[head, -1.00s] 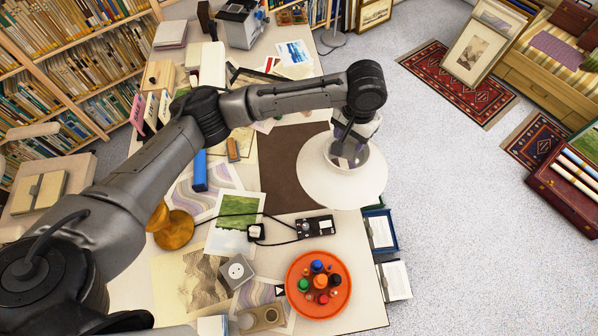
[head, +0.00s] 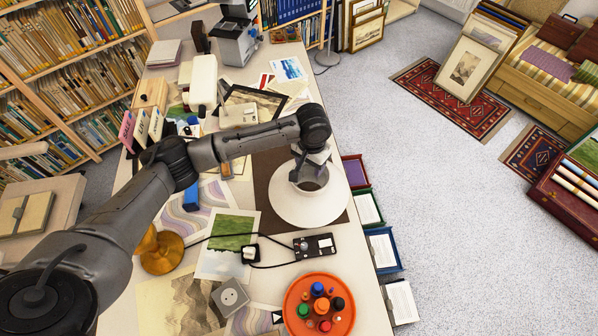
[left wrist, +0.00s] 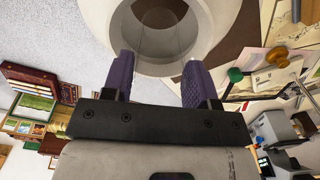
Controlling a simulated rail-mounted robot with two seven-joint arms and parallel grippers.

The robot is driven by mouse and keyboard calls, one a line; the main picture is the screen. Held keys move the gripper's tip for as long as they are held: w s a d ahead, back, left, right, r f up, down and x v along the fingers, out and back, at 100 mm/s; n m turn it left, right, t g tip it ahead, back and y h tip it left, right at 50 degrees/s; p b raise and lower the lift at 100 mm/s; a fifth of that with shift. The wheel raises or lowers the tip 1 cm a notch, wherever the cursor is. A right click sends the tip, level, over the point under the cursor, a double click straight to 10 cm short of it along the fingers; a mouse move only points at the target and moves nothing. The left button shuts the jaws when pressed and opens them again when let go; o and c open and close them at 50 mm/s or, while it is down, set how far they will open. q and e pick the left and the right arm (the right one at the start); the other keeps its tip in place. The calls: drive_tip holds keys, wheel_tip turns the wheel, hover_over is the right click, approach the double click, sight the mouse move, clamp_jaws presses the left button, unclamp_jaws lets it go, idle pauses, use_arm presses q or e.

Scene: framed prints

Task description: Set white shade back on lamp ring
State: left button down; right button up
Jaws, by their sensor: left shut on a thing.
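The white shade (head: 305,208) is a wide cone with a round opening at its top, over the right part of the brown mat (head: 268,167). My left gripper (head: 312,160) is shut on the shade's upper collar. In the left wrist view, the purple fingers (left wrist: 160,78) stand at the near side of the shade (left wrist: 212,30). Whether the shade touches the mat is hard to tell. A brass-coloured round piece (head: 160,252), perhaps the lamp's base, stands at the left of the table, partly behind my arm. I cannot make out the ring. My right gripper is not in view.
A black control box (head: 314,246) with a cable lies in front of the shade. An orange tray (head: 297,325) of small coloured pots is nearer. Open drawers (head: 383,250) jut from the table's right side. Prints and boxes crowd the left and back.

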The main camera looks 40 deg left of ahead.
use_arm(q)
drive_tip(key=shift+s+a+f, duration=0.25)
drive_tip(key=shift+a+f, duration=0.25)
drive_tip(key=shift+a, duration=0.3)
drive_tip(key=shift+s+a+f, duration=0.2)
drive_tip(key=shift+a+f, duration=0.25)
drive_tip(key=shift+a, duration=0.3)
drive_tip(key=shift+f+b, duration=0.4)
drive_tip(key=shift+f, duration=1.7)
drive_tip(key=c, duration=0.8)
unclamp_jaws()
drive_tip(key=shift+f, duration=0.1)
drive_tip(key=o, duration=0.4)
